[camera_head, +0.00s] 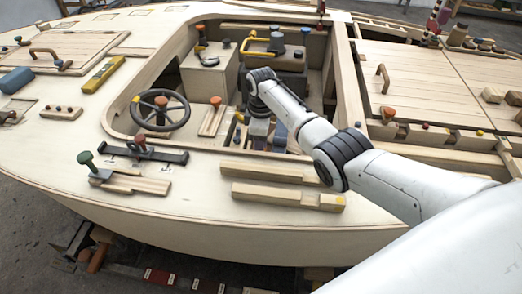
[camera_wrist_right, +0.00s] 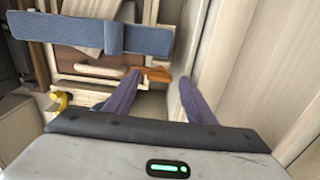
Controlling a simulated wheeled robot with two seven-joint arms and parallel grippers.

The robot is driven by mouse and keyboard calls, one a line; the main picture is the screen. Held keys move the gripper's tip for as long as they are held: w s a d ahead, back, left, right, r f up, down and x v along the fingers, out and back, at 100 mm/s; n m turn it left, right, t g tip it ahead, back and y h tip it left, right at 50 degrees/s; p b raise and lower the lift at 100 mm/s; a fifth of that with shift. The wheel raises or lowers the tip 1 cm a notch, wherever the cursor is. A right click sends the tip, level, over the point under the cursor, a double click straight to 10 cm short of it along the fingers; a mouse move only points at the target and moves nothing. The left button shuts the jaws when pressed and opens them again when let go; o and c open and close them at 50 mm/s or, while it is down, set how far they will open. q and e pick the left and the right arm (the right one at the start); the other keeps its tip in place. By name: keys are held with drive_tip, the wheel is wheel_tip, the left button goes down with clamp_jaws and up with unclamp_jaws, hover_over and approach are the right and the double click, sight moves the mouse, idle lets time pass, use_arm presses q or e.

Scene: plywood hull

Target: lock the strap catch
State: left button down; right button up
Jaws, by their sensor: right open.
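In the right wrist view a blue webbing strap (camera_wrist_right: 70,34) runs across a wooden box, with a darker blue band (camera_wrist_right: 116,39) around it. An orange-brown wooden piece (camera_wrist_right: 157,74), perhaps a catch lever, shows just beyond and between my fingertips. My right gripper (camera_wrist_right: 158,80) is open, with its two purple-grey fingers apart and nothing seen held. I cannot tell whether a finger touches the orange piece. In the head view my right arm reaches down into the cockpit, where blue parts (camera_head: 280,136) show beside the gripper; the fingertips are hard to make out. My left gripper is not in view.
A pale wooden wall stands close to the right of my fingers in the wrist view. A yellow hook (camera_wrist_right: 60,101) is at left. In the head view the steering wheel (camera_head: 160,110), cockpit rim and a yellow handle (camera_head: 258,43) surround the arm. Wooden bars (camera_head: 288,197) lie on the near deck.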

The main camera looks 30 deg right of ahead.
drive_tip(key=shift+f, duration=0.2)
drive_tip(key=shift+c, duration=0.3)
drive_tip(key=c, duration=1)
